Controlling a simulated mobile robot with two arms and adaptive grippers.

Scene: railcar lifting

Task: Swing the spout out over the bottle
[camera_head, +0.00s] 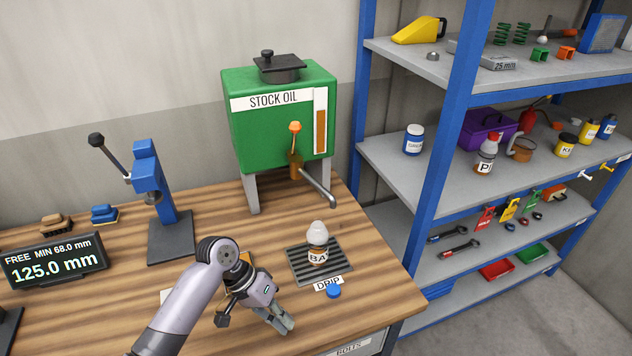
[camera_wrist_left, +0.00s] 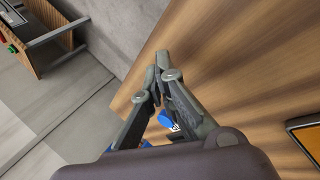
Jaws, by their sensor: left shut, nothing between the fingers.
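The metal spout (camera_head: 318,187) sticks out from the tap under the green stock oil tank (camera_head: 272,128) and points forward and right, above and behind the bottle. The tap has an orange-tipped lever (camera_head: 295,128). The bottle (camera_head: 317,243), with a pale conical top, stands upright on the dark ribbed drip tray (camera_head: 341,270). My left gripper (camera_head: 288,325) is low over the bench, in front of and left of the tray, shut and empty. Its fingers also show closed together in the left wrist view (camera_wrist_left: 162,62). My right gripper is not in view.
A blue cap (camera_head: 333,291) lies by the drip label. A blue press (camera_head: 152,190) and a display (camera_head: 57,263) stand at the left of the bench. Blue-framed shelves (camera_head: 440,150) rise close to the bench's right edge. The bench between press and tray is mostly clear.

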